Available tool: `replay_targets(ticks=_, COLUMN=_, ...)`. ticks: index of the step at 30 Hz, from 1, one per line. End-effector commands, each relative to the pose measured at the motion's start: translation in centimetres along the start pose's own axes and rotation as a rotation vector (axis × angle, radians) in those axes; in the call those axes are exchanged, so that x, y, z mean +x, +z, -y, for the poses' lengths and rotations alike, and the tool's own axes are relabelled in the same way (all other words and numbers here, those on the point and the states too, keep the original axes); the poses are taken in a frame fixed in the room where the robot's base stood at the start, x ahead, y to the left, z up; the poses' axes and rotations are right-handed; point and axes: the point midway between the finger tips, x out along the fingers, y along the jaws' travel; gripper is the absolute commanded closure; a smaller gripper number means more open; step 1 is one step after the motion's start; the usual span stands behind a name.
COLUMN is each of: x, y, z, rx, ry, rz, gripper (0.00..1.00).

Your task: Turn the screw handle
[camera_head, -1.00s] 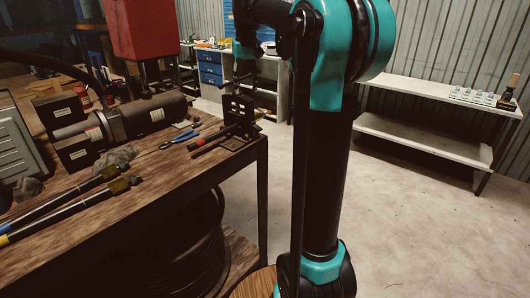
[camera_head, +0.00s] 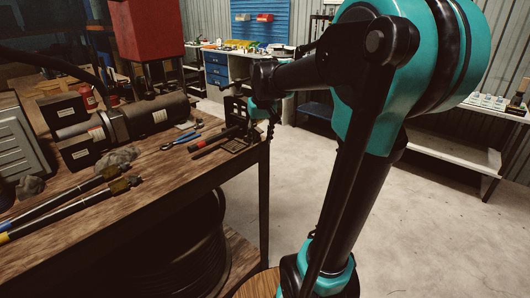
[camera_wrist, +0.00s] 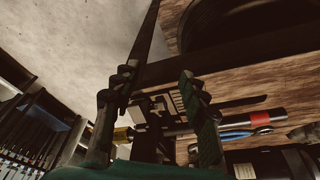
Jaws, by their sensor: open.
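I cannot pick out the screw handle for certain; a yellow-tipped piece (camera_wrist: 122,135) shows beside the left finger. My gripper (camera_head: 270,122) is beside the crimper on its right, small and partly dark in the head view. In the wrist view my gripper (camera_wrist: 156,80) is open, its two fingers apart with nothing clearly held. Contact with the crimper cannot be told.
A red-banded dark bar (camera_head: 208,146) and blue-handled pliers (camera_head: 180,141) lie on the bench (camera_head: 150,180) left of the crimper. Hoses (camera_head: 65,208) and a motor (camera_head: 150,116) are further left. Open floor (camera_head: 410,215) is to the right, with a white shelf (camera_head: 455,150) behind.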

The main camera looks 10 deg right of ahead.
Motion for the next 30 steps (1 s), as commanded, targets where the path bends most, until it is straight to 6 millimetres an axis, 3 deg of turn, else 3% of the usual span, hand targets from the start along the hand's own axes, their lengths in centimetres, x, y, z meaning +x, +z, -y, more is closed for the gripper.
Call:
replay_targets(ticks=10, x=2.8, y=3.8, z=-0.1, rx=0.009, ry=0.001, rz=-0.020, gripper=0.56)
replay_targets(ticks=22, x=3.1, y=4.4, z=-0.1, rx=0.010, ry=0.002, rz=-0.024, gripper=0.56)
replay_targets(ticks=26, x=2.8, y=4.0, z=-0.1, rx=0.001, ry=-0.003, rz=-0.024, gripper=0.70)
replay_targets(ticks=30, x=0.2, y=1.4, z=-0.1, rx=-0.073, ry=-0.037, rz=-0.029, gripper=0.87)
